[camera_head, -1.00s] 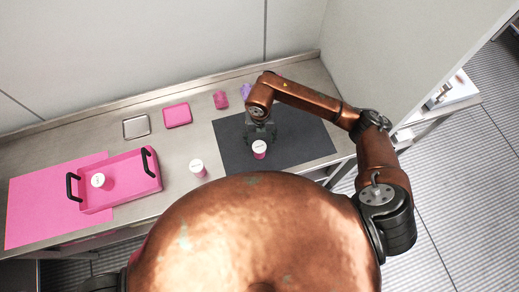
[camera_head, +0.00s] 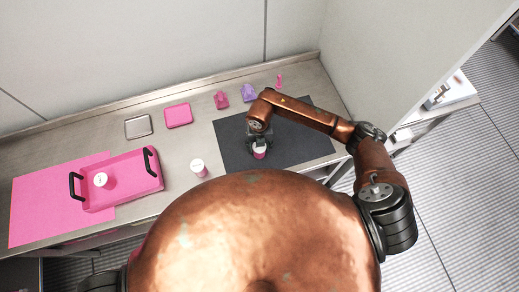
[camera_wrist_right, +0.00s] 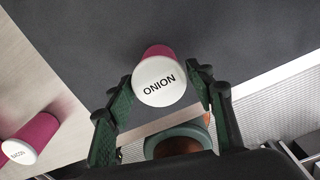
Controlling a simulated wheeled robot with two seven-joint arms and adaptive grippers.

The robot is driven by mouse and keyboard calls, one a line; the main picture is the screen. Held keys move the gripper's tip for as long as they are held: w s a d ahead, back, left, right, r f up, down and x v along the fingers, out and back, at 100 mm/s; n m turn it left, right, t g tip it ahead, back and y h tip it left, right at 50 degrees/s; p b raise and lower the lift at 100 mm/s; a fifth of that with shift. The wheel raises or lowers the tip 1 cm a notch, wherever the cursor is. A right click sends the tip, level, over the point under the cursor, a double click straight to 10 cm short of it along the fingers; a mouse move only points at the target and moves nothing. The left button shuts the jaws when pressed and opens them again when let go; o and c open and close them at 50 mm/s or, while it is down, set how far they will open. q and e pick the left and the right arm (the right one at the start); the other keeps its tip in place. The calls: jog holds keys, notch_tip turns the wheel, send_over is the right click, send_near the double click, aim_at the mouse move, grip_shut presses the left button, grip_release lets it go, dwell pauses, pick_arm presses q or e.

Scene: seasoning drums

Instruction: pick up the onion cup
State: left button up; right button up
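The onion cup is a pink cup with a white lid marked ONION. It stands on the dark grey mat in the head view (camera_head: 260,152) and shows large in the right wrist view (camera_wrist_right: 160,82). My right gripper (camera_head: 258,143) is over and around it. In the wrist view its green fingers (camera_wrist_right: 165,85) are on either side of the cup, with a gap visible on the right side; they look open. My left gripper is not in view.
Another white-lidded pink cup (camera_head: 198,168) stands left of the dark mat (camera_head: 225,140). A pink tray (camera_head: 130,190) with black handles holds one more cup (camera_head: 101,180). Pink and purple items (camera_head: 249,93) and a metal tin (camera_head: 138,126) line the back.

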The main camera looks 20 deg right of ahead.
jog(key=c, duration=0.9)
jog(key=shift+r, duration=0.1)
